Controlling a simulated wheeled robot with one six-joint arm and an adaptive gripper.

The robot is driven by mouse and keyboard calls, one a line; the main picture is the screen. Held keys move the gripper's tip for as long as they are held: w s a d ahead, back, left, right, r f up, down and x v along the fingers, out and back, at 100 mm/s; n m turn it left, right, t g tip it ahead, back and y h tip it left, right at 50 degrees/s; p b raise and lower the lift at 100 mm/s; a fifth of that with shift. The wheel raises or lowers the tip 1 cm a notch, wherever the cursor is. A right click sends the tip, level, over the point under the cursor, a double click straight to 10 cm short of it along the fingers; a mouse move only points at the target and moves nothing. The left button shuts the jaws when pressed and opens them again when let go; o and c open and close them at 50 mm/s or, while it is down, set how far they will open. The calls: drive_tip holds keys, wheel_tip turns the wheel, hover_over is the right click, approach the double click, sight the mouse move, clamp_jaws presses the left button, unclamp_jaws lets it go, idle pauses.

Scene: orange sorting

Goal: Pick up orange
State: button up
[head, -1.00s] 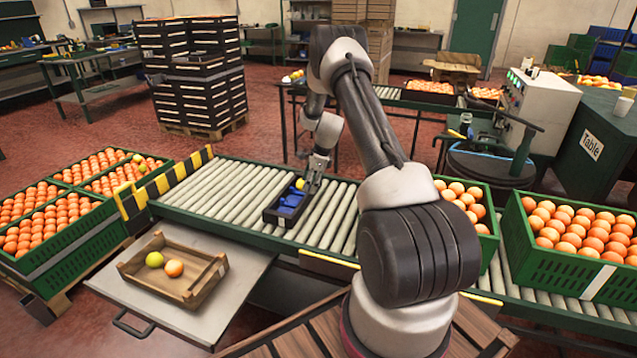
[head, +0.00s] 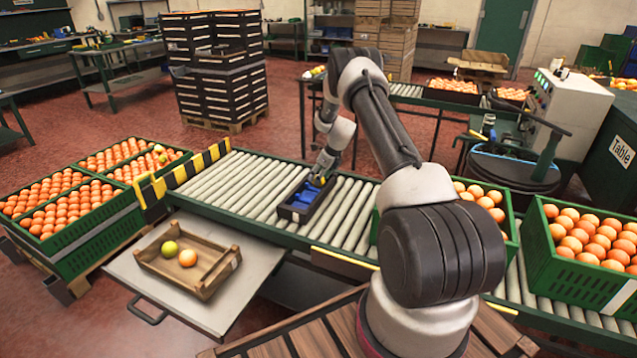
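A single orange (head: 187,258) lies in a shallow wooden crate (head: 203,290) beside a yellow-green fruit (head: 169,248). My arm reaches over the roller conveyor, and my gripper (head: 317,180) points down at a small black tray (head: 292,214) with blue contents (head: 306,195). The gripper is well apart from the wooden crate. Its fingers are small and partly merged with the tray's blue contents, so I cannot see whether they are open or hold anything. More oranges (head: 590,240) fill a green crate at the right.
The roller conveyor (head: 232,185) runs across the middle. The wooden crate rests on a metal shelf (head: 235,310) in front of it. Green crates of oranges (head: 60,215) stand at the left. A yellow-black striped barrier (head: 185,178) marks the conveyor's left end. Stacked black crates (head: 218,95) stand behind.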

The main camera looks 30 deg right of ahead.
drive_tip(key=shift+w+f, duration=0.2)
drive_tip(key=shift+f, duration=0.2)
drive_tip(key=shift+a, duration=0.1)
drive_tip(key=c, duration=0.7)
drive_tip(key=shift+r, duration=0.15)
